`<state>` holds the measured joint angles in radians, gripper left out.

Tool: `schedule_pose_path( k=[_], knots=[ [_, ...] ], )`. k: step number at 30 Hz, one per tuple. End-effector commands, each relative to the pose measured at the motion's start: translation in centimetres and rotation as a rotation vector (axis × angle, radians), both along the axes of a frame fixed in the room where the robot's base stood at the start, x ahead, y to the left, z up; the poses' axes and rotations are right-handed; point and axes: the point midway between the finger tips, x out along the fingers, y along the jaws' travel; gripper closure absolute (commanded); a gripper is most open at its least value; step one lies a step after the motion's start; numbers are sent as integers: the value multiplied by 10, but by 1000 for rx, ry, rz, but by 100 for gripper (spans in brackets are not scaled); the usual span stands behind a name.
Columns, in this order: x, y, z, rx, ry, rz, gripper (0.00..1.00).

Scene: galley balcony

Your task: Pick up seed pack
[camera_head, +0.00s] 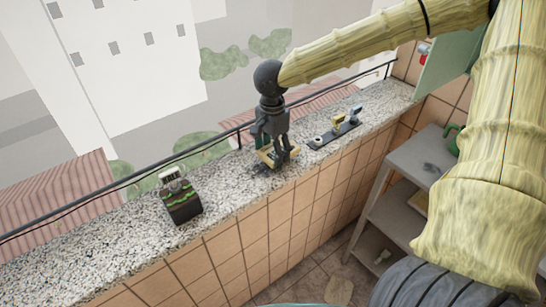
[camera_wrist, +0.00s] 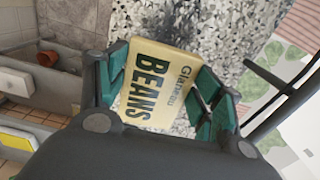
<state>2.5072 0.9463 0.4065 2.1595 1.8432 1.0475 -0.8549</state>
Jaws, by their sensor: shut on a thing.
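The seed pack is a cream packet printed "BEANS" (camera_wrist: 160,85) in the wrist view. My gripper (camera_wrist: 165,92) is shut on it, with green-padded fingers on either side of the packet. In the head view my gripper (camera_head: 272,148) points down over the speckled stone ledge (camera_head: 110,250). A yellowish part of the seed pack (camera_head: 264,157) shows between the fingers there; the rest is hidden behind them. The pack is at or just above the ledge; I cannot tell whether it touches.
A dark, green-striped object (camera_head: 182,205) stands on the ledge to the left. A dark tray (camera_head: 322,139) with small items lies to the right. A thin black railing (camera_head: 105,189) runs behind. Grey shelves (camera_head: 405,215) stand at the right.

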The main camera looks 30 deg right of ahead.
Motion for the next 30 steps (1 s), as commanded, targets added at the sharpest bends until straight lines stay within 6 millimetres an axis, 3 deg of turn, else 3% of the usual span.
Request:
schedule_pose_path(
  k=[1,21,30],
  knots=[
    [1,0,6,1,-5,0,57],
    [-113,16,16,1,-3,2,57],
    [-146,20,20,0,-1,1,57]
  ],
)
